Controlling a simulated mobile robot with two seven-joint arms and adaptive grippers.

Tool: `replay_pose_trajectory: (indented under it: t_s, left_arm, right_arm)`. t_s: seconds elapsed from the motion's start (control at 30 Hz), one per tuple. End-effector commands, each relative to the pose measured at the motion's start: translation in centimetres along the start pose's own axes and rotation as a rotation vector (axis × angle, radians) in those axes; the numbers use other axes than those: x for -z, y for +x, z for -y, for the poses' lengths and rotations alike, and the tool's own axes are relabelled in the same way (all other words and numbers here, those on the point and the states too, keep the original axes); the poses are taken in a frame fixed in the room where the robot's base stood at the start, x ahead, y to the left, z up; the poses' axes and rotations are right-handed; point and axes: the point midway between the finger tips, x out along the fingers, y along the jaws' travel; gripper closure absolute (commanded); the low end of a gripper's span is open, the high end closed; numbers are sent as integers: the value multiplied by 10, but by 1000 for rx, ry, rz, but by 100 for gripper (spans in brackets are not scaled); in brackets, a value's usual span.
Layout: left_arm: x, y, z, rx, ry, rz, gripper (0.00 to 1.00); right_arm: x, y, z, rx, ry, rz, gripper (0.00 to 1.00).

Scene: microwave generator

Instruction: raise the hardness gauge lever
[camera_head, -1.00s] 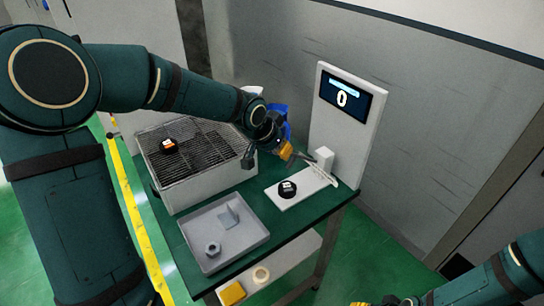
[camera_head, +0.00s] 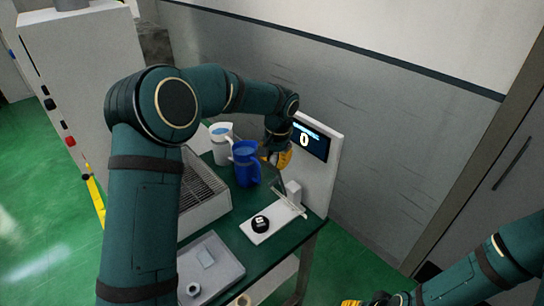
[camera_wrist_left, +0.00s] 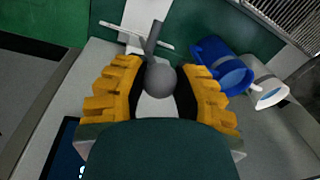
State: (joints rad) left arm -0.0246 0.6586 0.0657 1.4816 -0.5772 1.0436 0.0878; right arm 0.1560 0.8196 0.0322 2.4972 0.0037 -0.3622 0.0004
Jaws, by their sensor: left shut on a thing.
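The hardness gauge has a white upright panel (camera_head: 331,160) with a dark display (camera_head: 312,139) reading 0. Its white base plate (camera_head: 283,221) carries a dark round piece (camera_head: 261,224). My left gripper (camera_head: 276,160), with yellow fingers, is beside the panel, above the base. In the left wrist view, the grey ball knob of the lever (camera_wrist_left: 161,80) sits between the fingers, and its shaft runs back to the white mount. The gripper is shut on the lever, which stands steeply up. My right gripper (camera_head: 352,302) is cut off at the bottom edge.
A blue jug (camera_head: 245,164) and a white jug (camera_head: 221,143) stand close to the left gripper. A grated box (camera_head: 203,190) and a grey tray (camera_head: 212,270) are on the green table. A wall is behind the panel.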

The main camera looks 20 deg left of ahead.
Motion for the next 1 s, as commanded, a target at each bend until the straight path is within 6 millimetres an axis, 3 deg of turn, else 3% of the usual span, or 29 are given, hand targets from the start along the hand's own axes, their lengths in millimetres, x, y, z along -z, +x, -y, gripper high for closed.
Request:
replay_pose_trajectory:
  t_s: [0.57, 0.6, 0.7, 1.0]
  left_arm:
    - [6, -4, -1, 0, 1, -17, 100]
    - [6, -4, -1, 0, 1, -17, 67]
    - [6, -4, -1, 0, 1, -15, 37]
    - [4, -3, 0, 0, 0, -8, 37]
  right_arm:
    - [1, -6, 2, 1, 0, 0, 53]
    - [1, -6, 2, 1, 0, 0, 53]
    - [1, -6, 2, 1, 0, 0, 53]
    - [1, -5, 2, 1, 0, -1, 53]
